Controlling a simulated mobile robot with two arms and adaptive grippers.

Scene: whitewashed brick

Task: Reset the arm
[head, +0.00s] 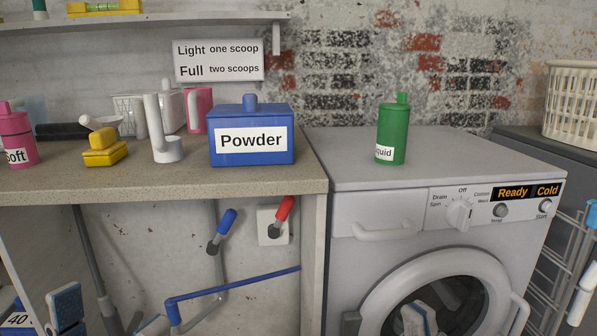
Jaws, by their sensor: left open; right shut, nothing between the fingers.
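My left gripper (108,318) is at the bottom left edge of the head view, low in front of the space under the counter. Its two padded fingers are spread wide apart with nothing visible between them. My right gripper (420,319) is at the bottom edge, in front of the washing machine's round door (372,301). Its fingers are together and hold nothing. Most of both arms is outside the picture.
The counter (200,178) carries a blue Powder box (250,120), a white scoop (167,150), yellow items (105,150) and a pink bottle (17,137). A green bottle (393,132) stands on the washing machine (340,165). A drying rack (553,262) is at right.

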